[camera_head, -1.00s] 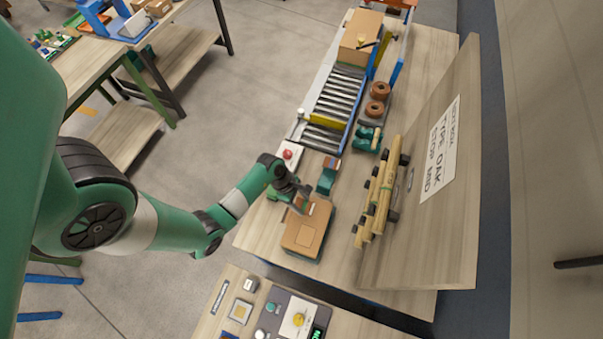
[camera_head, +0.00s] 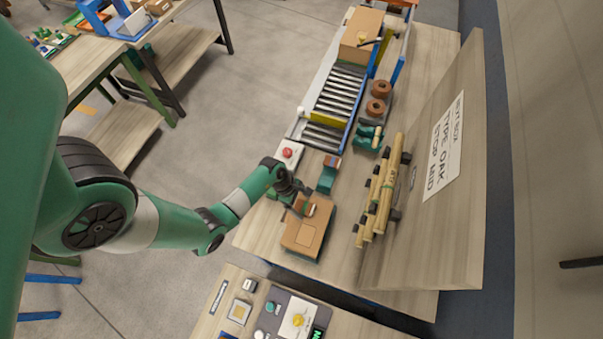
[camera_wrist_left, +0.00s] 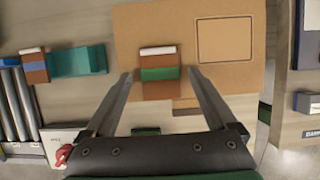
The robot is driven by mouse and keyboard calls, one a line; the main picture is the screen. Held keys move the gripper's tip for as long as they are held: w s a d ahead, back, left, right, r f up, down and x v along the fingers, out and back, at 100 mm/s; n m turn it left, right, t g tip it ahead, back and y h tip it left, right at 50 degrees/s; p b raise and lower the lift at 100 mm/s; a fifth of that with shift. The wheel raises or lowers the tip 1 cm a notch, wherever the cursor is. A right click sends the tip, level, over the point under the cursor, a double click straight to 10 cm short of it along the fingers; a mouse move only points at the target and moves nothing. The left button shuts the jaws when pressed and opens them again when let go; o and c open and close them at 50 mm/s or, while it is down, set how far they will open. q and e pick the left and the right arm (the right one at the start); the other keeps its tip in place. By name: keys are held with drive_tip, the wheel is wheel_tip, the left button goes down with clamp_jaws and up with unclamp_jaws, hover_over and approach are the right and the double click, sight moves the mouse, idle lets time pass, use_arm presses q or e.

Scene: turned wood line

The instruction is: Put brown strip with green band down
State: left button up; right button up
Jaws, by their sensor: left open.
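The brown strip with green band (camera_wrist_left: 160,73) lies on the top of a cardboard box (camera_wrist_left: 222,80) in the left wrist view, with a pale end piece at its far edge. The strip shows small in the head view (camera_head: 311,209), beside my gripper. My left gripper (camera_wrist_left: 160,76) is open, with one finger on each side of the strip and a gap visible on both sides. In the head view my left gripper (camera_head: 301,200) is over the box's far edge (camera_head: 305,238). My right gripper is in neither view.
A teal holder (camera_head: 327,178) with another brown strip (camera_wrist_left: 34,66) stands beside the box. A red button (camera_head: 287,152) and a roller conveyor (camera_head: 337,100) lie beyond. Light wooden spindles (camera_head: 381,195) rest on a rack to the right.

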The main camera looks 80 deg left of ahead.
use_arm(q)
drive_tip(key=shift+r, duration=0.2)
drive_tip(key=p+v, duration=0.3)
drive_tip(key=v, duration=0.9)
